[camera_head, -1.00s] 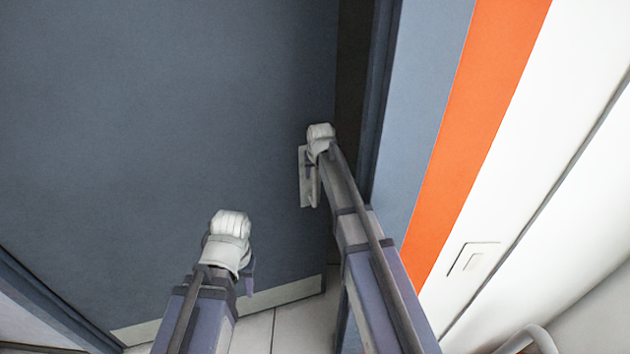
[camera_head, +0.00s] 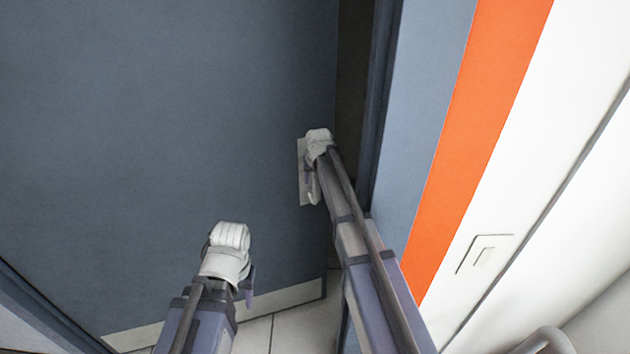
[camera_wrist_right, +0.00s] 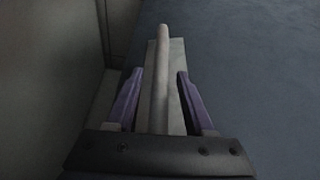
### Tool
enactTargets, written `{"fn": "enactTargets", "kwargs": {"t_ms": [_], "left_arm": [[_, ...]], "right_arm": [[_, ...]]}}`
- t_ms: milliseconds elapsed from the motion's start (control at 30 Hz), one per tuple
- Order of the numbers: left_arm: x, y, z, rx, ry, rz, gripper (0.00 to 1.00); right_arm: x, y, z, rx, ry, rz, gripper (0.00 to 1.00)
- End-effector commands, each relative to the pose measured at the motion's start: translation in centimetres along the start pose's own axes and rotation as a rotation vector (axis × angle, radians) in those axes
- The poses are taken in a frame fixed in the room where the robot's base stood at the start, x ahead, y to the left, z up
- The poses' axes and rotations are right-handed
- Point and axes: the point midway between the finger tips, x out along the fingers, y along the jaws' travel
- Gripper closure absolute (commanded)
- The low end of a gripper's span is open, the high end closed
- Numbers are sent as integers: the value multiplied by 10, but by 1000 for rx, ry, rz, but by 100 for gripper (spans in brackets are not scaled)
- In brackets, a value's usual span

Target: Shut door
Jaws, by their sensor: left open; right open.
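The blue-grey door (camera_head: 160,120) fills the left and middle of the head view. A dark gap shows between its right edge and the frame (camera_head: 384,100), so it stands ajar. A light handle plate (camera_head: 303,172) with a lever handle (camera_head: 313,188) is near that edge. My right gripper (camera_head: 312,180) is at the handle, partly hidden by its wrist. In the right wrist view the open purple fingers (camera_wrist_right: 158,95) stand either side of the light handle bar (camera_wrist_right: 161,70), apart from it. My left gripper (camera_head: 248,288) is open and empty, low before the door; its fingers are mostly hidden.
Right of the frame is a blue-grey wall with an orange stripe (camera_head: 480,140) and a white panel carrying a switch (camera_head: 485,255). Pale floor tiles (camera_head: 300,325) show below the door. A rounded white object (camera_head: 548,340) sits at bottom right.

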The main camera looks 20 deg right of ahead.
Motion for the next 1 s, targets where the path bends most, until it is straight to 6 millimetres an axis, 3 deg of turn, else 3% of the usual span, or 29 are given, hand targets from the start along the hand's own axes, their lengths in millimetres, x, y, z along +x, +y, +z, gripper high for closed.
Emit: {"fn": "enactTargets", "kwargs": {"t_ms": [67,533,1000], "left_arm": [[0,0,0,0,0,0,50],[0,0,0,0,0,0,50],[0,0,0,0,0,0,50]], "right_arm": [[0,0,0,0,0,0,48],[0,0,0,0,0,0,100],[0,0,0,0,0,0,100]]}}
